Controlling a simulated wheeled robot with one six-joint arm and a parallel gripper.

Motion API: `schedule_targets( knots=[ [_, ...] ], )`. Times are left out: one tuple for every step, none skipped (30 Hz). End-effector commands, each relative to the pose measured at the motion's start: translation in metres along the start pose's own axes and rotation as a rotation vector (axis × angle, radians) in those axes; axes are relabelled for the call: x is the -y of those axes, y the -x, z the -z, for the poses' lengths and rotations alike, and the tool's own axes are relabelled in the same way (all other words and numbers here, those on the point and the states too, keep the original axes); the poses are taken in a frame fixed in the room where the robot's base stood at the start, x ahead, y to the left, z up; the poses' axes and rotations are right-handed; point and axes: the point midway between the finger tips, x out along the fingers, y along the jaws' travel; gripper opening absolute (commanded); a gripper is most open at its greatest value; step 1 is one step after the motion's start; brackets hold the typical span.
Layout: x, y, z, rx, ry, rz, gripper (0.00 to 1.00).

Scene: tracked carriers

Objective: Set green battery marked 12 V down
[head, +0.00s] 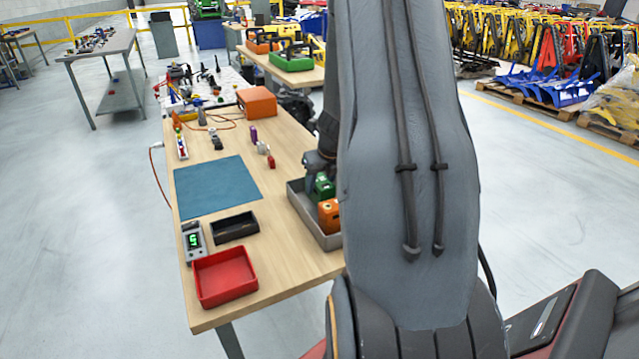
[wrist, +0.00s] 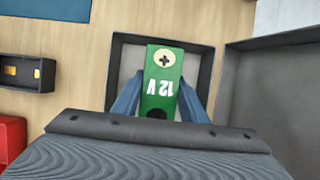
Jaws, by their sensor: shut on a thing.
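My gripper (wrist: 159,90) is shut on a green battery (wrist: 163,68) marked 12 V, with one blue-grey finger on each side. The marking reads upside down in the wrist view, and a round pale patch with a dark cross shows at its far end. Behind the battery is a square grey tray (wrist: 130,58) with a dark rim. I cannot tell whether the battery touches it. In the head view a green battery (head: 323,187) shows below my dark gripper (head: 318,163), at a grey tray (head: 310,228). My arm hides part of this.
An orange battery (head: 329,214) stands in the grey tray. A black tray (head: 234,226), a red tray (head: 224,277), a meter (head: 193,242) and a blue mat (head: 216,187) lie to the left. A larger grey container (wrist: 275,85) is at the right in the wrist view.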

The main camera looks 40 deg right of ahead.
Motion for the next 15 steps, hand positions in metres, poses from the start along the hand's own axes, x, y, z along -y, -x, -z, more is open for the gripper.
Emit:
schedule_targets(
  knots=[
    [0.0006,-0.0007,-0.0011,0.003,0.0,0.002,0.0],
    [0.0006,-0.0015,-0.0008,0.003,0.0,0.002,0.0],
    [0.0,-0.0019,0.0009,0.0,0.0,0.0,0.44],
    [0.0,-0.0017,0.0009,0.0,0.0,0.0,0.49],
    [0.0,-0.0016,0.0009,0.0,0.0,0.0,0.54],
    [0.0,-0.0016,0.0009,0.0,0.0,0.0,0.58],
    [0.0,-0.0016,0.0009,0.0,0.0,0.0,0.58],
    [0.0,-0.0016,0.0009,0.0,0.0,0.0,0.58],
    [0.0,-0.0016,0.0008,0.0,0.0,0.0,0.58],
    [0.0,-0.0016,0.0008,0.0,0.0,0.0,0.58],
    [0.0,-0.0016,0.0008,0.0,0.0,0.0,0.58],
    [0.0,-0.0016,0.0008,0.0,0.0,0.0,0.58],
    [0.0,-0.0016,0.0008,0.0,0.0,0.0,0.58],
    [0.0,-0.0014,0.0008,0.0,0.0,0.0,0.58],
    [0.0,-0.0007,0.0005,0.0,0.0,0.0,0.58]
  ],
)
